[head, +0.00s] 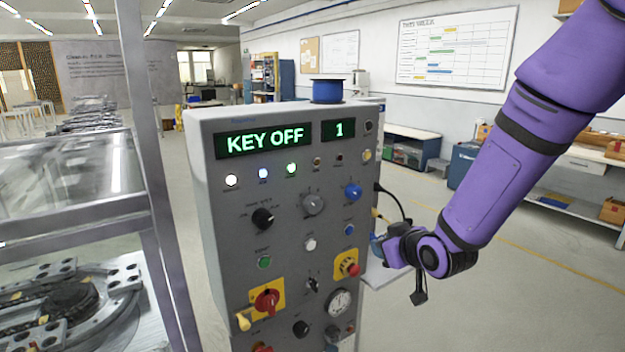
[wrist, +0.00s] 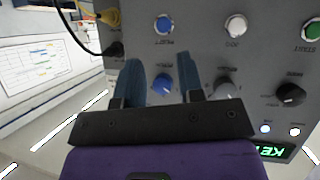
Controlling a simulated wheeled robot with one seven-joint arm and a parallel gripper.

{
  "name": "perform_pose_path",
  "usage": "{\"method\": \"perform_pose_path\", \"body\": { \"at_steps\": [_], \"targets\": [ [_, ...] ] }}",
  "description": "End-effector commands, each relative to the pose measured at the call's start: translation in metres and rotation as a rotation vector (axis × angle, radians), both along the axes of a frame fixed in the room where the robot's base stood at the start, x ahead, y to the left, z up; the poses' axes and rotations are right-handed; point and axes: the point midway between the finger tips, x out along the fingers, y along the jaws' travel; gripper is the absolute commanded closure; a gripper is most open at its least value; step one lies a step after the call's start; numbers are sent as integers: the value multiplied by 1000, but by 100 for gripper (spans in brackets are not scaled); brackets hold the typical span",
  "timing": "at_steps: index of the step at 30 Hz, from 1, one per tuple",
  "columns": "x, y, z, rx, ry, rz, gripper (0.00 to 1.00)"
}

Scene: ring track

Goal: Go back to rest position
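My gripper (wrist: 160,68) is open, its two blue fingers apart with nothing between them. Behind the gap, the wrist view shows a blue knob (wrist: 162,85) on the grey control panel (wrist: 262,58). In the head view my gripper (head: 378,247) is at the panel's right side, at the end of my purple arm. The panel (head: 215,130) stands upright, its displays reading "KEY OFF" (head: 265,140) and "1" (head: 339,130). The blue knob (head: 352,191) also shows in the head view. Whether a finger touches the panel cannot be told.
A metal-framed, clear-walled enclosure (head: 155,190) with a ring track (head: 70,300) stands close on the left. A black cable (head: 398,200) and a small shelf (head: 388,275) are at the panel's right side. Open floor (head: 500,290) lies to the right, with benches (head: 575,190) beyond.

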Motion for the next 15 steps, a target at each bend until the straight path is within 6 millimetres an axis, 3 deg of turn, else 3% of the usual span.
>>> {"method": "perform_pose_path", "body": {
  "at_steps": [1, 8, 15],
  "targets": [
    [-4, -9, 15, -13, 14, -22, 65],
    [-32, -45, 60, -57, 125, -124, 65],
    [-79, -81, 104, -75, 246, -234, 65]
  ]
}}
